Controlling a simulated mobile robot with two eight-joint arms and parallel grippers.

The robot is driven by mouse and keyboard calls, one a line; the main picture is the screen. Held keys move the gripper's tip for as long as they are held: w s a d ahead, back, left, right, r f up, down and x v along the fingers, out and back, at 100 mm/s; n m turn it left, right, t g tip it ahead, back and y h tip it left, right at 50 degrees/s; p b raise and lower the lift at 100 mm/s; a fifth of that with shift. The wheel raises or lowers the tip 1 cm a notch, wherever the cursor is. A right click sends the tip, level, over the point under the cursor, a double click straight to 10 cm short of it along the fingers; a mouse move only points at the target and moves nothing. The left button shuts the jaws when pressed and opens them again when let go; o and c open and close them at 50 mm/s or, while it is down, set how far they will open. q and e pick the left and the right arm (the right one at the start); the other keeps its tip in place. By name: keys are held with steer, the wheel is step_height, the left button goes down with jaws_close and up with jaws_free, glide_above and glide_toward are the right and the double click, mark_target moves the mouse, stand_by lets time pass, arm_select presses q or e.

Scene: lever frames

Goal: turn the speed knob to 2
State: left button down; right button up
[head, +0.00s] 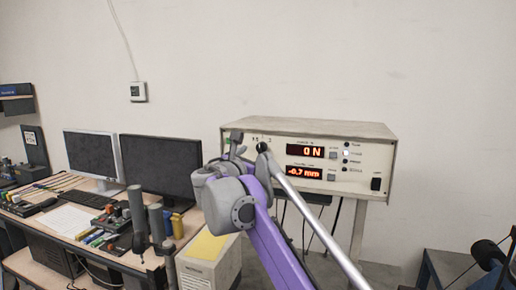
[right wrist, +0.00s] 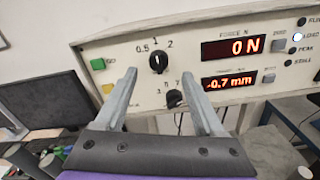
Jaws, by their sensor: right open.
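The white control box (head: 330,180) stands against the wall with red displays reading "0 N" and "-0.7 mm". In the right wrist view, a black knob (right wrist: 158,63) has the marks 0.5, 1 and 2 around its top; its white line points up, near 1. A second black knob (right wrist: 175,98) sits below it, its marks hard to read. I cannot read a speed label. My right gripper (right wrist: 162,80) is open, its fingers either side of the knobs in that view, apparently empty. In the head view it (head: 249,146) covers the knob area. My left gripper is out of view.
A desk with two monitors (head: 160,165) is at the left. Green (right wrist: 98,64) and yellow (right wrist: 108,89) buttons are left of the knobs. A blue frame (head: 455,270) is at lower right.

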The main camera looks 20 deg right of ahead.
mark_target(260, 149)
steer(key=p+x, duration=0.1)
steer(key=x, duration=0.4)
steer(key=shift+w+d, duration=0.1)
steer(key=shift+w, duration=0.15)
jaws_close()
